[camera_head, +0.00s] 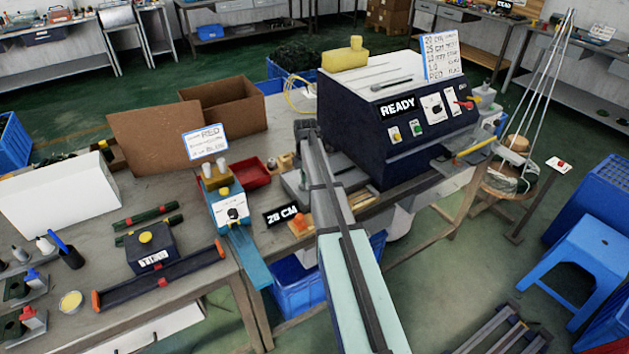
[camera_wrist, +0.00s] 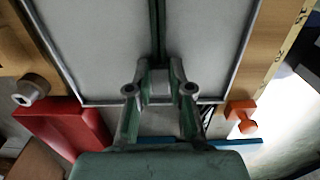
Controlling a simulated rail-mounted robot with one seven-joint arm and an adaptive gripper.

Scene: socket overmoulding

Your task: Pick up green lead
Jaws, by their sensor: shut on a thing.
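My gripper (camera_wrist: 159,88) is in the middle of the wrist view, its two fingers drawn in on a thin dark green strip, which I take as the green lead (camera_wrist: 157,35). The strip runs from between the fingertips to the top edge of the view, over a pale grey panel. Its far end is out of view. In the head view my arm reaches in from the bottom, and its end is beside the machine marked READY (camera_head: 398,105). The hold itself cannot be made out there.
A red bin (camera_wrist: 62,125) and an orange knob (camera_wrist: 243,117) flank my gripper. Dark green rods (camera_head: 146,216) lie at the left.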

